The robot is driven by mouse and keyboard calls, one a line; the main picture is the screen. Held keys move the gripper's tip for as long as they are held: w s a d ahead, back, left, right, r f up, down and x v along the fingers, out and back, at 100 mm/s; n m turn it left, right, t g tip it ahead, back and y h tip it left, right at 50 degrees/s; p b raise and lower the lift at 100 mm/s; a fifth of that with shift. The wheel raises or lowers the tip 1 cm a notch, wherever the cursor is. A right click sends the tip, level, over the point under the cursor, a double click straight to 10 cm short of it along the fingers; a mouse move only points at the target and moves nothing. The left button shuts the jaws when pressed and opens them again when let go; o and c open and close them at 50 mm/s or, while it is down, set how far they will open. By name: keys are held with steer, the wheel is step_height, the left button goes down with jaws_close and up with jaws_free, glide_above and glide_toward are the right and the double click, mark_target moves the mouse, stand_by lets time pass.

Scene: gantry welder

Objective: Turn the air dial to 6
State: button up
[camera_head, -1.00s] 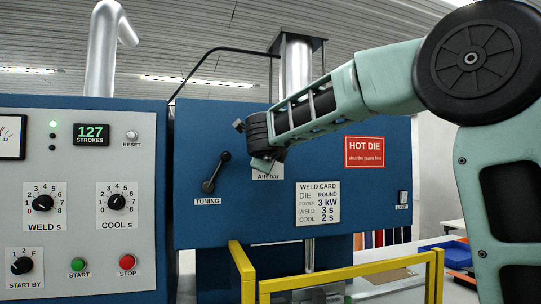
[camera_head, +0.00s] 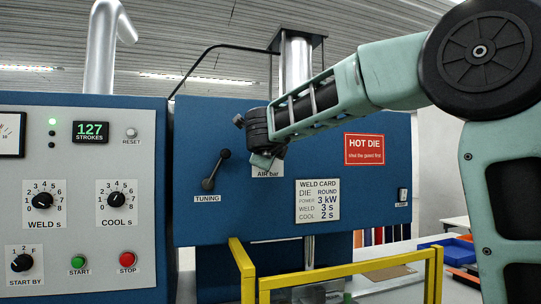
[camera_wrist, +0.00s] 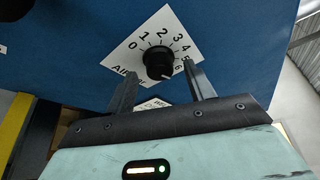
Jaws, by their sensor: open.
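The air dial (camera_wrist: 158,62) is a black round knob on a white square plate with numbers 0 to 6, on the blue panel. Its pointer is too small to read surely. In the wrist view my gripper (camera_wrist: 160,69) is open, with one finger to the left of the knob and one to the right. The fingertips are close to the knob; I cannot tell whether they touch it. In the head view my gripper (camera_head: 264,160) covers the knob, and only the lower part of the air dial's plate (camera_head: 268,174) shows.
A tuning lever (camera_head: 215,170) stands left of my gripper. A weld card (camera_head: 318,201) is below right, and a red hot die sign (camera_head: 364,149) is to the right. A yellow guard rail (camera_head: 345,271) runs below. The grey control panel (camera_head: 75,185) is at left.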

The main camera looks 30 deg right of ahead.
steer(key=b+v, duration=0.2)
steer(key=v, duration=1.4)
steer(key=shift+s+a+b, duration=0.15)
steer(key=shift+s+b, duration=0.15)
steer(key=shift+b, duration=0.05)
steer(key=w+a+f+n+t+y, duration=0.2)
steer(key=a+f+n+y, duration=0.3)
steer(key=a+n, duration=0.3)
steer(key=w+a+f+n+t+y, duration=0.2)
steer(key=a+f+n+y, duration=0.35)
steer(key=a+n, duration=0.3)
steer(key=s+a+f+n+g+y, duration=0.4)
steer(key=a+f+n, duration=0.3)
steer(key=f, duration=0.1)
steer(key=s+a+f+n+g+y, duration=0.1)
steer(key=s+a+f+n+g, duration=0.2)
steer(key=s+f+n+g, duration=0.6)
steer(key=s+d+f+n+g+h, duration=0.2)
steer(key=s+d+f, duration=0.2)
steer(key=s+f, duration=0.4)
steer(key=s+d+f+n+g+h, duration=0.1)
steer(key=s+d+f+n+h, duration=0.2)
steer(key=s+f, duration=0.5)
steer(key=shift+d+g, duration=0.4)
steer(key=shift+d, duration=0.5)
steer(key=shift+f+n, duration=0.1)
steer(key=shift+n, duration=0.15)
